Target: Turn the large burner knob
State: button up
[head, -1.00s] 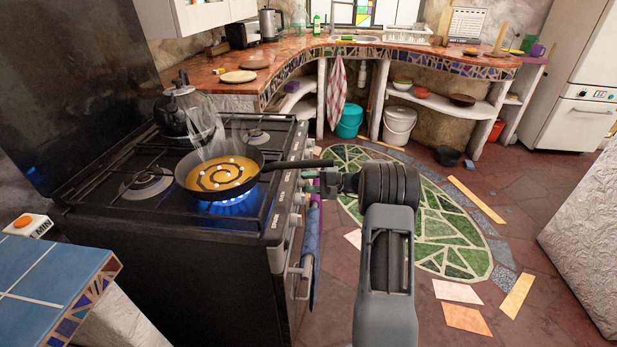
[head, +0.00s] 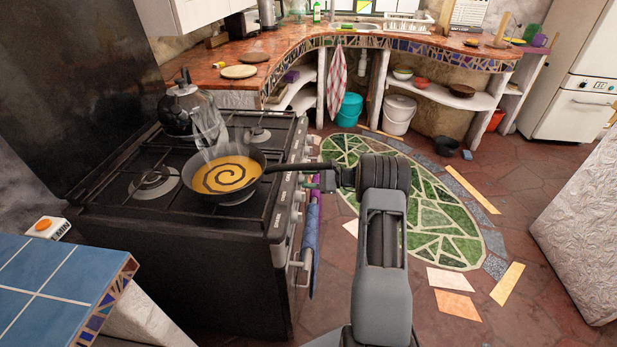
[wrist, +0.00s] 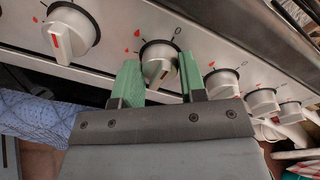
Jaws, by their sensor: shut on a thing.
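My gripper (wrist: 161,78) has its two green fingers on either side of a white round knob (wrist: 158,68) on the stove's front panel and is shut on it. The knob has a red mark on its bar, with a 0 and red flame marks printed around it. In the head view my gripper (head: 318,181) is at the stove's front right, just past the end of the pan handle, and the held knob is hidden there. The black stove (head: 180,255) carries a pan (head: 235,200) with yellow contents and a dark spiral. No flame shows under the pan.
Other white knobs sit along the panel, one at the left (wrist: 70,35) and several at the right (wrist: 222,82). A blue cloth (head: 311,245) hangs at the stove front. A kettle (head: 180,108) stands on the back burner.

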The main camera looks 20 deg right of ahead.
dwell(0.4)
jog(key=o, duration=0.9)
jog(key=shift+d, duration=0.15)
jog(key=v, duration=1.3)
jog(key=shift+s+d, duration=0.1)
jog(key=shift+d, duration=0.2)
